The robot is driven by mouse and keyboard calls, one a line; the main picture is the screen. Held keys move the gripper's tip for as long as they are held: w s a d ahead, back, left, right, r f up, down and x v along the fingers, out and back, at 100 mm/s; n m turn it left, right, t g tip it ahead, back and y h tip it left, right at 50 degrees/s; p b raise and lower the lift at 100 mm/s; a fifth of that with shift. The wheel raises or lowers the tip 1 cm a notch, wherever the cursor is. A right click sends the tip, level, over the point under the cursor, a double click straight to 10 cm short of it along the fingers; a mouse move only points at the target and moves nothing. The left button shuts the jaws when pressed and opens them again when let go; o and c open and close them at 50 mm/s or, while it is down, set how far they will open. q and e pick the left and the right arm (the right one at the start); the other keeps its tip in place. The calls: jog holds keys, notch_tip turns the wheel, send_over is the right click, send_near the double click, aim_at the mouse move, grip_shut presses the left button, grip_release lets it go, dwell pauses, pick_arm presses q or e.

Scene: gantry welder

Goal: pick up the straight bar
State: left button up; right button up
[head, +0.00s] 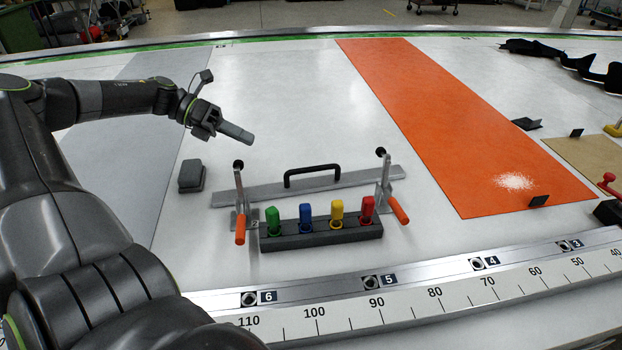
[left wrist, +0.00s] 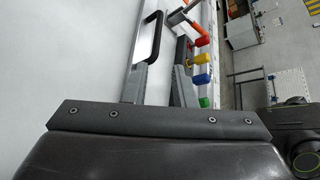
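The straight bar (head: 345,182) is a long, flat, light grey strip with a black arched handle (head: 312,170) on top. It lies on the white table behind a dark rack, with a toggle clamp near each end. It also shows in the left wrist view as a grey strip (left wrist: 143,22) running up from the finger area. My left gripper (head: 237,133) is above and behind the bar's left end, apart from it and empty. In the left wrist view its two grey fingers (left wrist: 159,85) show a gap between them. My right gripper is in neither view.
The dark rack (head: 320,239) holds green, blue, yellow and red pieces. The left clamp (head: 240,205) and right clamp (head: 386,185) stand upright with orange handles. A grey block (head: 191,176) lies left of the bar. A ruler rail (head: 420,293) runs along the front. An orange strip (head: 460,130) lies right.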

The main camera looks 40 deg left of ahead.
pick_arm(q)
jog(key=b, duration=0.5)
send_near(313, 170)
jog(key=b, duration=0.2)
jog(key=w+d+f+b, duration=0.1)
jog(key=b, duration=0.2)
jog(key=shift+d+f, duration=0.25)
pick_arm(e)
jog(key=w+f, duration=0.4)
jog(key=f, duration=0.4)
pick_arm(q)
jog(key=shift+w+d, duration=0.2)
jog(key=shift+b+x, duration=0.8)
jog(key=shift+b, duration=0.05)
jog(key=shift+w+d, duration=0.15)
jog(key=shift+d, duration=0.05)
jog(key=shift+b+x, duration=0.5)
jog(key=shift+x, duration=0.25)
jog(key=shift+w+d+f, duration=0.2)
jog(key=shift+w, duration=0.1)
jog(key=shift+x, duration=1.45)
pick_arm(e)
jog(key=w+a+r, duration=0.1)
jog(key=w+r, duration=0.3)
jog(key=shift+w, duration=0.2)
